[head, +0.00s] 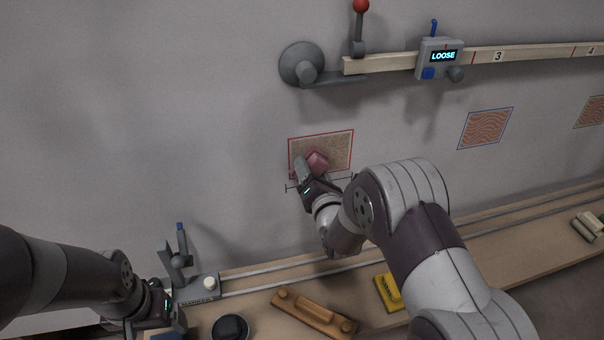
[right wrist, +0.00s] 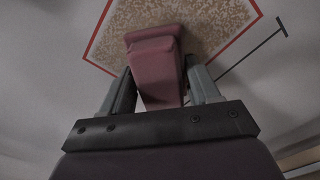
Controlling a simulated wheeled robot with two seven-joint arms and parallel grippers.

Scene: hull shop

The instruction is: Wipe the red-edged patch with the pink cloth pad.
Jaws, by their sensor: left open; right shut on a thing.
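The red-edged patch (head: 336,146) is a speckled tan rectangle on the grey wall, in the middle of the head view. It also shows at the top of the right wrist view (right wrist: 215,20). My right gripper (head: 307,172) is shut on the pink cloth pad (head: 318,162) in front of the patch's lower left part. In the right wrist view the pad (right wrist: 155,70) sits between the two fingers and overlaps the patch; I cannot tell whether it touches the wall. My left gripper (head: 172,322) is open, low at the left near the bench, partly cut off by the frame.
A wooden bench (head: 500,243) runs below the wall. It carries a grey clamp (head: 190,280), a dark round pot (head: 230,328), a wooden float (head: 314,312) and a yellow block (head: 388,291). A blue-edged patch (head: 486,128) is to the right. A rail (head: 390,62) with a LOOSE display (head: 442,57) runs above.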

